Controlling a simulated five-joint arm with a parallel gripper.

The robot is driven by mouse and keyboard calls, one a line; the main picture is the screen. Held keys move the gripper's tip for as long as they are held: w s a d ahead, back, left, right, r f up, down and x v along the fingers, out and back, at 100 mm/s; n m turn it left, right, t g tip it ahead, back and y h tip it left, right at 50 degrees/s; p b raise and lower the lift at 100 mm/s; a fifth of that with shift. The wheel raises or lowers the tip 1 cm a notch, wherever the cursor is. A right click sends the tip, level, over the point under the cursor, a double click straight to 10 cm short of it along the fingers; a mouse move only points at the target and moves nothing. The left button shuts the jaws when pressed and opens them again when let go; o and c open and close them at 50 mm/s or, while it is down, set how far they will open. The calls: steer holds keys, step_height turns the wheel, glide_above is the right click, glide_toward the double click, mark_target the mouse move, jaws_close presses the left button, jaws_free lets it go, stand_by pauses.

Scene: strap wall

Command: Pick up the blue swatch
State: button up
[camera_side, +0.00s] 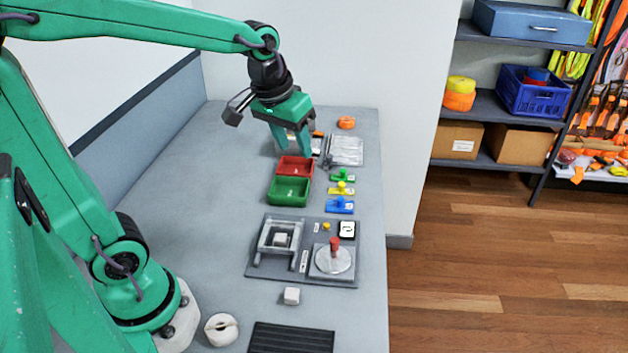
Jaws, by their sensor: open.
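The blue swatch (339,206) appears to be the small flat blue piece with a raised knob, lying on the table near its right edge. It is the nearest of a short row, with a yellow piece (341,190) and a green piece (342,176) behind it. My gripper (294,150) points down over the far part of the table, its two green fingers apart and nothing seen between them. It is behind and to the left of the blue swatch, well apart from it. The fingers hide part of what lies behind them.
A red tray (295,167) and a green tray (289,190) stand left of the row. A grey fixture board (284,277) with a red-knobbed disc lies in front. A silvery packet (346,150) and an orange roll (346,122) lie behind. The table's left side is clear.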

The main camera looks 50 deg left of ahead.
steer(key=w+a+f+n+g, duration=0.1)
steer(key=w+f+n+g, duration=0.1)
steer(key=w+f, duration=0.55)
steer(key=n+g, duration=0.1)
steer(key=n, duration=0.1)
glide_above(340, 199)
steer(key=f, duration=0.7)
steer(key=shift+s+d+f, duration=0.1)
steer(key=shift+s+f, duration=0.1)
steer(key=shift+f, duration=0.05)
steer(key=shift+w+f, duration=0.2)
steer(key=shift+f, duration=1.5)
steer(key=shift+f, duration=2.6)
jaws_close()
